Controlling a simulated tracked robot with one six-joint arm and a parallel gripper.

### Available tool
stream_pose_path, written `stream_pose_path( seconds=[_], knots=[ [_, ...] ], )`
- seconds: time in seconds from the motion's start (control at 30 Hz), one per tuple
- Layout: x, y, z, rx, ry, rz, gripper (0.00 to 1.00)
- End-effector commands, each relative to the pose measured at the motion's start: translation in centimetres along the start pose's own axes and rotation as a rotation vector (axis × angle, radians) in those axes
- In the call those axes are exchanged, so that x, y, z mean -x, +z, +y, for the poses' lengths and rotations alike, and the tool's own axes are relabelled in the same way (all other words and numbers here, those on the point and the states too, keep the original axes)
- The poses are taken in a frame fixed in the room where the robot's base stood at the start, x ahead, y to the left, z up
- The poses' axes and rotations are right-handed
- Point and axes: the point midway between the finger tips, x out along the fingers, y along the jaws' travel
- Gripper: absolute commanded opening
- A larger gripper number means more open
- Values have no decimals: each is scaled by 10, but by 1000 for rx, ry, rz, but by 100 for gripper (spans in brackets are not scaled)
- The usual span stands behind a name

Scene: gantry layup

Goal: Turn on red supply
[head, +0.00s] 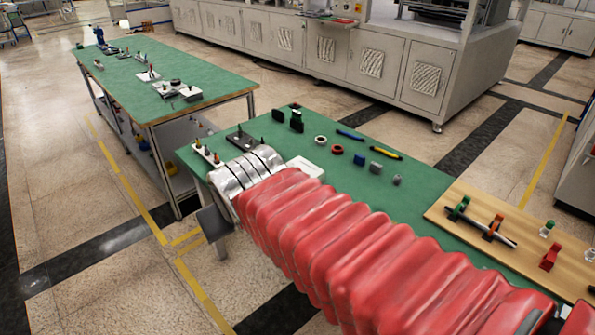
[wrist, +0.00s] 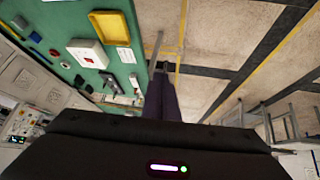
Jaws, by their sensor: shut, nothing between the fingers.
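No part is clearly marked as the red supply. In the wrist view, a white box (wrist: 87,54) with a small red spot on top sits on the green table. A dark plate with small upright levers (head: 247,141) and a white strip with several small upright pegs (head: 207,155) stand at the table's left end in the head view. My gripper (wrist: 160,68) is shut and empty, just off the table's edge in the wrist view. In the head view my red-sleeved arm hides most of it. The on or off state of any switch is too small to tell.
The green table (head: 410,195) holds a red ring (head: 337,149), a white ring (head: 320,139), pens and small blocks. A wooden board (head: 475,255) with clamps and a red part (head: 550,258) lies at right. A second green table (head: 205,75) stands behind left. Open floor lies between the tables.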

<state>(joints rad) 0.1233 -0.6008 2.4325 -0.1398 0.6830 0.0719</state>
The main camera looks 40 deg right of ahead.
Motion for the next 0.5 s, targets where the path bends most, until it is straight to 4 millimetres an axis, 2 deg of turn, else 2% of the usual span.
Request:
stream_pose_path(
  seconds=[0.03,0.2,0.5],
  knots=[
    [-9,-15,14,-13,33,23,0],
    [-36,-64,61,-40,126,125,0],
    [-82,-132,142,-44,225,290,0]
  ],
)
